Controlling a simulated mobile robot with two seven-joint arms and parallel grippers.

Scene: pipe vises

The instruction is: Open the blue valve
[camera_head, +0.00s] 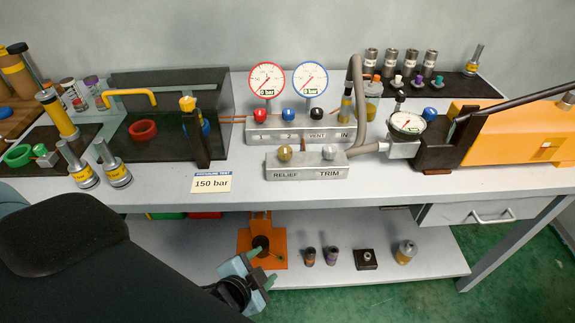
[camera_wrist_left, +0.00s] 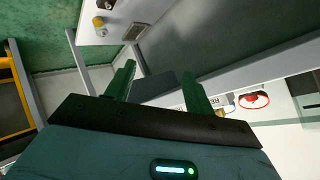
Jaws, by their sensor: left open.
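The blue valve knob (camera_head: 288,114) sits between a red knob (camera_head: 260,115) and a black knob (camera_head: 316,114) on the grey manifold block (camera_head: 300,128), below two round gauges. How far it is turned is too small to tell. My left gripper (camera_head: 264,268) is open and empty, low in front of the bench, well below and apart from the blue knob. Its two spread fingers show in the left wrist view (camera_wrist_left: 158,70), where no blue knob can be made out. My right gripper is not in view.
The relief and trim block (camera_head: 306,172) stands in front of the manifold. A grey hose (camera_head: 356,90) arches at its right. A dark shield (camera_head: 165,130) stands left, and a gauge pump (camera_head: 406,125) right. The lower shelf (camera_head: 340,270) holds small fittings near my left gripper.

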